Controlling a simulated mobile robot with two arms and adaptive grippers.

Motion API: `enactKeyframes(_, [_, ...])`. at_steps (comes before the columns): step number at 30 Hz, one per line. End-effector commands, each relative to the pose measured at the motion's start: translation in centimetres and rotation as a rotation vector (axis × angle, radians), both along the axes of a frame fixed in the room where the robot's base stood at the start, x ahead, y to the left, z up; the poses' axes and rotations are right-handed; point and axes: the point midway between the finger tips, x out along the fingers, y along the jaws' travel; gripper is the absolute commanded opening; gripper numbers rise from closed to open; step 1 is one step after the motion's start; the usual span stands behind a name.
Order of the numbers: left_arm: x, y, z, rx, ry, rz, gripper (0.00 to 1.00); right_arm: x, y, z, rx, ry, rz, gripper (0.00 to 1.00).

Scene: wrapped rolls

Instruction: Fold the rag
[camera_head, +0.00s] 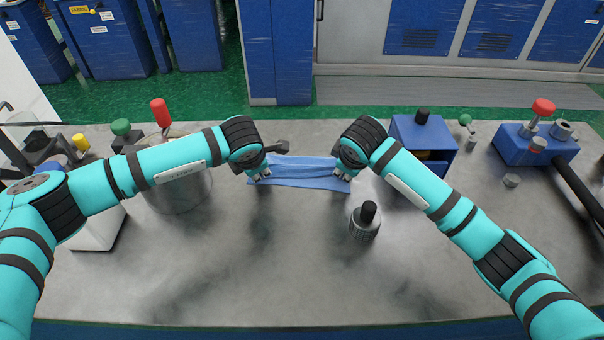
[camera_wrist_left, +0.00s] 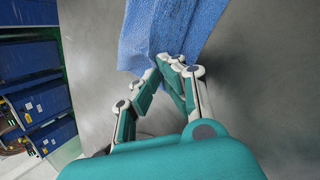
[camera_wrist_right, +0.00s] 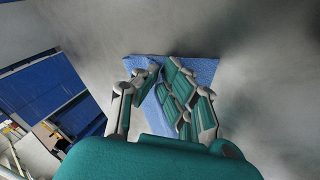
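The blue rag (camera_head: 300,172) is stretched between my two grippers near the middle of the table, its far part drawn up in a ridge over a flat near strip. My left gripper (camera_head: 262,172) is at its left end; in the left wrist view its fingers are close together on the edge of the rag (camera_wrist_left: 170,28). My right gripper (camera_head: 345,168) is at its right end; in the right wrist view a strip of the rag (camera_wrist_right: 200,68) comes up between its fingers. The fingertip contacts are partly hidden.
On the grey table (camera_head: 250,270), a metal cylinder with a black knob (camera_head: 365,222) stands close by my right arm. A blue box (camera_head: 425,140) is behind that arm, and a blue fixture with a red knob (camera_head: 535,140) is at right. A metal pot (camera_head: 178,190) is under my left arm. The front is clear.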

Motion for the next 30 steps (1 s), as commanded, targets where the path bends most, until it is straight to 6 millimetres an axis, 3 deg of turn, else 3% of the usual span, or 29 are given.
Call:
enactKeyframes(5, [0.1,0.7,-0.1,0.012,0.002,0.012,0.00,0.2,-0.7,0.0,-0.011,-0.001,-0.013,0.00])
enactKeyframes(15, [0.0,0.4,-0.1,0.007,0.002,0.006,0.42,0.1,-0.3,0.0,-0.006,0.000,-0.006,0.42])
enactKeyframes(23, [-0.1,0.2,0.3,0.004,0.002,0.003,0.42,-0.1,-0.2,0.4,-0.003,0.000,-0.003,0.42])
enactKeyframes(30, [-1.6,0.1,3.6,0.001,0.000,0.001,0.42,-1.5,-0.1,3.7,-0.001,-0.003,-0.002,0.42])
